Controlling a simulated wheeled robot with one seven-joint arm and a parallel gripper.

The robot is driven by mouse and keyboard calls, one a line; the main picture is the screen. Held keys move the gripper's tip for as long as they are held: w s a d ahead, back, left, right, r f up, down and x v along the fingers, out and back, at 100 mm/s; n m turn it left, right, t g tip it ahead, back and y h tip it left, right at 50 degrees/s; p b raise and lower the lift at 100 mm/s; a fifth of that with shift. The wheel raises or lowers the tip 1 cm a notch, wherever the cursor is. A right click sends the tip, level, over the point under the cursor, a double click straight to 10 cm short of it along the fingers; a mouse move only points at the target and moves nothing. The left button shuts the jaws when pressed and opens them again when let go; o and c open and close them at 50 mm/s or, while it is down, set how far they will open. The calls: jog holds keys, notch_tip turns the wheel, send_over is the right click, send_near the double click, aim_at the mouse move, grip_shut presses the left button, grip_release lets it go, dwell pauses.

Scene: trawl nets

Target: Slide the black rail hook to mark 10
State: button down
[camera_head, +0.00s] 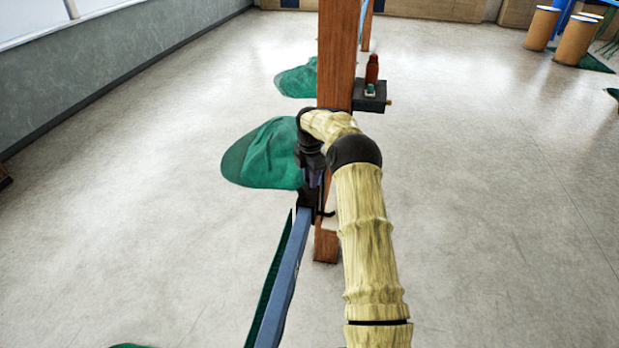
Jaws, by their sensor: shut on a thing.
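A blue rail (283,290) runs from the bottom of the view up to a brown wooden post (327,245). The black rail hook (307,198) sits at the rail's far end, close beside the post, with a thin dark curved part sticking out to its right. My gripper (312,182) reaches down from above and is shut on the hook. The fingers and the hook's upper part are dark and hard to tell apart. No mark numbers on the rail can be read from here, and my arm covers part of the post.
A dark green net lies along the rail's left side. A green net heap (265,155) is on the floor behind, with another (297,79) farther back. A small black shelf (370,97) with a reddish bottle (372,69) is on the post.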

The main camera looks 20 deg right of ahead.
jog(key=c, duration=1.3)
grip_release()
jog(key=shift+w+d+r, duration=0.2)
jog(key=shift+o, duration=0.7)
jog(key=shift+w+f, duration=0.1)
jog(key=shift+f, duration=0.05)
jog(key=shift+r+p, duration=0.5)
jog(key=shift+r, duration=0.2)
notch_tip(320, 180, up, 16)
jog(key=shift+p, duration=0.4)
jog(key=shift+f, duration=0.15)
